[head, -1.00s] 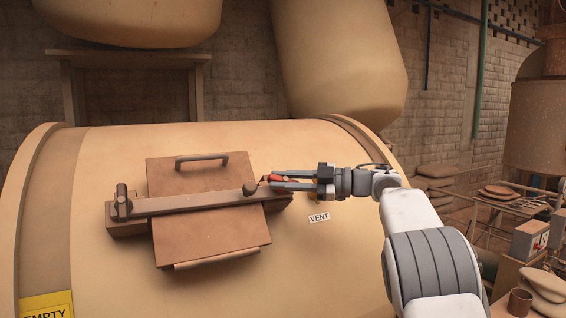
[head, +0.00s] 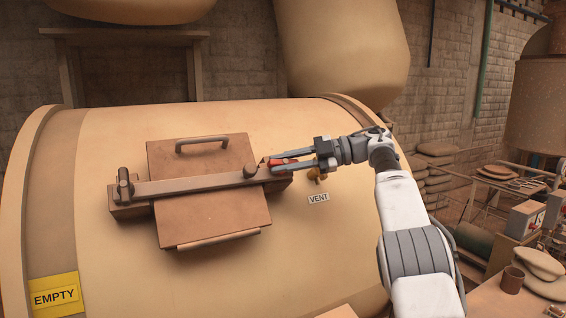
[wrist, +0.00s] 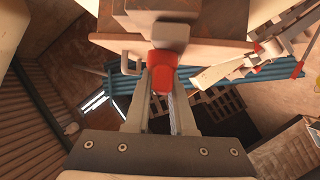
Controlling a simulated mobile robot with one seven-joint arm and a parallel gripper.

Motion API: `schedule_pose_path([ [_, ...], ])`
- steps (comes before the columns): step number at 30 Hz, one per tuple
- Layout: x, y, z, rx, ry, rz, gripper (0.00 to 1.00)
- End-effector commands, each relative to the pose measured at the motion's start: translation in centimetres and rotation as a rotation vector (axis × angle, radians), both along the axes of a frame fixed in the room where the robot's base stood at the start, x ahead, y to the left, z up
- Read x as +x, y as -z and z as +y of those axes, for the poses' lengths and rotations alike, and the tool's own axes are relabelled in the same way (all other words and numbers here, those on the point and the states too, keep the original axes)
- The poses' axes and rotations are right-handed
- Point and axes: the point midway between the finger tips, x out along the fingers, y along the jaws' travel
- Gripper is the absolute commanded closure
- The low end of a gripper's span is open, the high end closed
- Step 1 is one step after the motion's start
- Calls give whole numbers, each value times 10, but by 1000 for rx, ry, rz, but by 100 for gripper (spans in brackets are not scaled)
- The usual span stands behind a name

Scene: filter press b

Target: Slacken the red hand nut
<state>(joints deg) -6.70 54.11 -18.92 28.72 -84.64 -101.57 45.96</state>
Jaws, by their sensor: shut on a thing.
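The red hand nut (head: 282,162) sits at the right end of the clamp bar (head: 200,187) that lies across the brown hatch cover (head: 212,218) on the big cream vessel. My gripper (head: 284,165) reaches in from the right and is shut on the red hand nut, one finger on each side. In the wrist view the nut (wrist: 163,72) is between the fingertips of my gripper (wrist: 163,84), below a pale rounded block. The fingers hide part of the nut in the head view.
A brass vent valve (head: 317,174) and a VENT label (head: 318,198) are just below my gripper. A yellow EMPTY sign (head: 54,296) is at lower left. At right stand a bench with a cup (head: 512,280) and sacks (head: 543,265).

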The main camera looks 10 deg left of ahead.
Motion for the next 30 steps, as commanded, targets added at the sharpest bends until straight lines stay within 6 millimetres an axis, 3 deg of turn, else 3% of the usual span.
schedule_pose_path([
  [26,0,2,1,-27,-28,-15,100],
  [27,0,2,1,-26,-28,-14,76],
  [30,0,1,1,-26,-29,-15,58],
])
